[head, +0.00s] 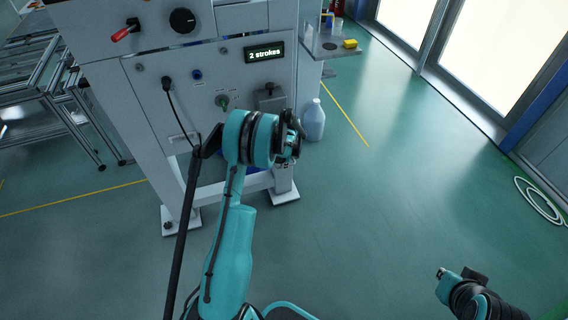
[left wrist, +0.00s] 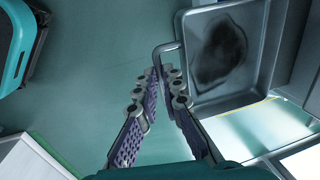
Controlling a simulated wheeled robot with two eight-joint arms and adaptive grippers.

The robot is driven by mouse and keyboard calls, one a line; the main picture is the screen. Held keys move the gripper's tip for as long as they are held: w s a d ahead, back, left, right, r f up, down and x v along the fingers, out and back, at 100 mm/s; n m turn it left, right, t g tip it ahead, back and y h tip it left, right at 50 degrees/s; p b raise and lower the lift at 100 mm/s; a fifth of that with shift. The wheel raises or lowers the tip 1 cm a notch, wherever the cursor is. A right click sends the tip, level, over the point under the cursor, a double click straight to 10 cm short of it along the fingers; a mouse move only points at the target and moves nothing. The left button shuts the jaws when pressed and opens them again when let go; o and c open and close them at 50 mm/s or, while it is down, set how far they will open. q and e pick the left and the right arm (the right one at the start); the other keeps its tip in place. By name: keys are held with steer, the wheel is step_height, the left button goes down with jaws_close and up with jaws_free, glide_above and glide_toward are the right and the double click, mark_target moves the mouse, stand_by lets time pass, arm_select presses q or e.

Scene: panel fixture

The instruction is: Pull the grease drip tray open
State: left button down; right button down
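The grease drip tray (left wrist: 225,52) is at the upper right of the left wrist view, a grey metal pan with a dark grease stain inside. Its bent-bar handle (left wrist: 165,47) sticks out at the left side. My left gripper (left wrist: 159,75) has its fingers close together on either side of the handle bar, and looks shut on it. The fingers cover part of the handle. In the head view my left gripper (head: 290,150) is in front of the panel's lower part, and my arm hides the tray. My right gripper (head: 455,280) is at the lower right, apart from everything; its fingers are unclear.
The white panel fixture (head: 150,100) stands on legs, with a display (head: 264,53) reading "2 strokes". A pale jug (head: 313,121) stands on the floor just right of the left gripper. A side shelf (head: 325,48) holds a yellow item. The floor at right is open, with a coiled hose.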

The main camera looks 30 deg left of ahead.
arm_select(q)
steer(key=shift+s+d, duration=0.75)
steer(key=shift+d, duration=0.15)
steer(key=c, duration=1.9)
jaws_free()
steer(key=shift+a, duration=0.1)
steer(key=r+p, duration=0.1)
steer(key=r, duration=0.2)
steer(key=d+r+p, duration=0.1)
steer(key=r+p, duration=0.1)
steer(key=r, duration=0.1)
steer(key=s+r+p, duration=0.1)
steer(key=r+p, duration=0.1)
steer(key=r, duration=0.1)
steer(key=shift+d, duration=0.15)
steer(key=shift+f, duration=0.1)
